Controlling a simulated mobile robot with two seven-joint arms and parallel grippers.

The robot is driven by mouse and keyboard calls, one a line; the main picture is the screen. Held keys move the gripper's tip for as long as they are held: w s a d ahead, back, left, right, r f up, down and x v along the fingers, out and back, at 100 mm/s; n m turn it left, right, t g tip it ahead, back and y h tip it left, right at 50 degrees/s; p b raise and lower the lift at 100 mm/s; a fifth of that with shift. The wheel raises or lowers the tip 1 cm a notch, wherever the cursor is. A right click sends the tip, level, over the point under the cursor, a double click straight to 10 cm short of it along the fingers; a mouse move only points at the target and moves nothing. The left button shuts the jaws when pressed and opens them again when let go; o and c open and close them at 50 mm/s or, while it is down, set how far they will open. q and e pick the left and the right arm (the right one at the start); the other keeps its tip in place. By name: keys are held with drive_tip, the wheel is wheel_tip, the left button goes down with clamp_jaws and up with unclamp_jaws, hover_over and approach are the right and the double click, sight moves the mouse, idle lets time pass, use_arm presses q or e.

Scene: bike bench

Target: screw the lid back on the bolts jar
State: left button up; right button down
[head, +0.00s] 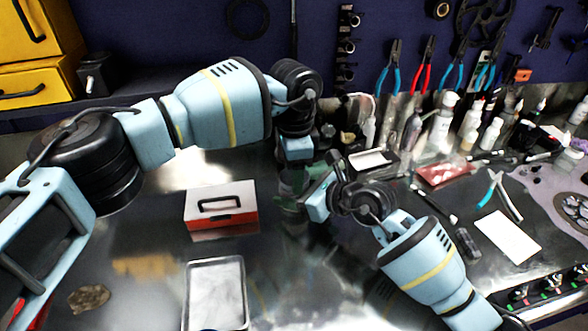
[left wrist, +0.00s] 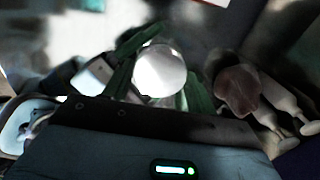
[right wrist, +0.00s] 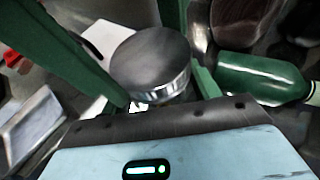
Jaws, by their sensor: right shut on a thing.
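My left gripper (head: 292,176) points down at the bench centre; in the left wrist view its green fingers stand on either side of a bright round lid (left wrist: 160,72), apparently open around it. My right gripper (head: 306,200) comes in from the right, low beside it. In the right wrist view the lid (right wrist: 150,58) is a dark metal disc with a silvery rim, level between the two green fingers. The right gripper is shut, apparently on the bolts jar under the lid. The jar body is mostly hidden, so I cannot tell how the lid is seated.
A red and white toolbox (head: 221,207) and a metal tray (head: 215,293) stand left of the grippers. A green bottle (right wrist: 262,78) lies close to the right gripper. Several bottles, a red packet (head: 443,175) and pliers (head: 500,195) crowd the right. The front middle is clear.

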use_arm(q)
drive_tip(key=shift+c, duration=0.4)
drive_tip(key=m, duration=0.3)
drive_tip(key=shift+m, duration=0.3)
drive_tip(key=m, duration=0.4)
drive_tip(key=shift+m, duration=0.3)
drive_tip(key=m, duration=0.4)
drive_tip(key=shift+m, duration=0.3)
drive_tip(key=m, duration=0.3)
drive_tip(key=o, duration=1.1)
